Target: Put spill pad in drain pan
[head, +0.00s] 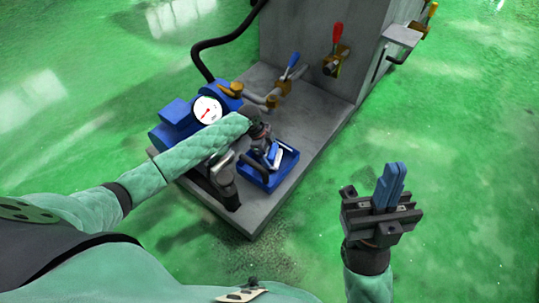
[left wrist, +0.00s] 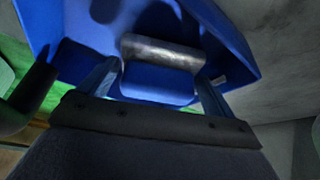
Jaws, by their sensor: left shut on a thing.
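The blue drain pan (head: 258,178) sits on the grey machine base, and its blue walls fill the upper left wrist view (left wrist: 235,45). My left gripper (head: 273,156) is over the inside of the pan, its fingers pointing down into it.
A blue pump with a white gauge (head: 207,109) stands left of the pan. Valves with a blue handle (head: 291,63) and a red handle (head: 337,34) are behind. A dark bent handle or hose lies near the pan. Green floor at right is clear.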

